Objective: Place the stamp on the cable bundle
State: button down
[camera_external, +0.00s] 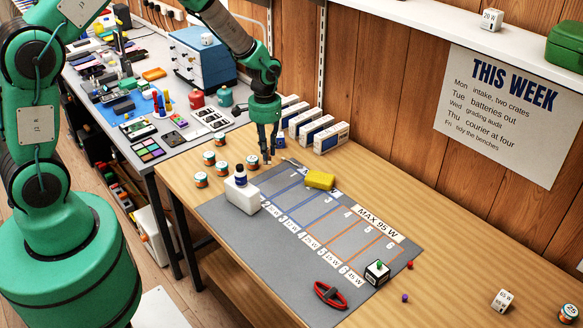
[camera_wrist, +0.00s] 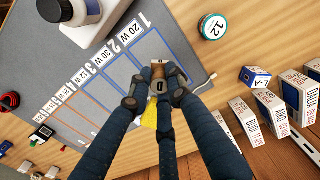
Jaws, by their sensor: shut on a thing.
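My gripper (camera_external: 267,150) is above the far left end of the grey mat (camera_external: 245,222). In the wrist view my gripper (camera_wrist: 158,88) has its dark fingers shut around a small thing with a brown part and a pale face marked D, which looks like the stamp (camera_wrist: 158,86). The fingers hide much of it. A red loop with a dark band, which looks like the cable bundle (camera_external: 330,294), lies at the mat's near end, far from my gripper. A dark red part of it shows at the left edge of the wrist view (camera_wrist: 8,102).
A yellow sponge (camera_external: 320,180) lies on the mat near my gripper. A white block (camera_external: 242,196) with a bottle stands at the mat's left. A black box with a green top (camera_external: 377,272) sits near the loop. Small tins (camera_external: 201,179) and white boxes (camera_external: 330,138) stand around the far end.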

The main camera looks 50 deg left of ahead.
jog(key=s+d+m, duration=0.2)
jog(key=s+d, duration=0.3)
jog(key=d, duration=0.6)
jog(key=s+d+m, duration=0.3)
jog(key=s+d, duration=0.2)
jog(key=d, duration=0.5)
jog(key=s+d+f+m, duration=0.1)
jog(key=s+d+m, duration=0.4)
jog(key=s+d, duration=1)
jog(key=shift+s+d+f+p, duration=0.2)
jog(key=shift+s+p, duration=0.25)
jog(key=shift+s, duration=1.35)
jog(key=b, duration=0.1)
send_over(330, 292)
jog(key=shift+f, duration=0.75)
jog(key=shift+f, duration=0.1)
jog(key=shift+f+b, duration=0.4)
jog(key=shift+f, duration=1.25)
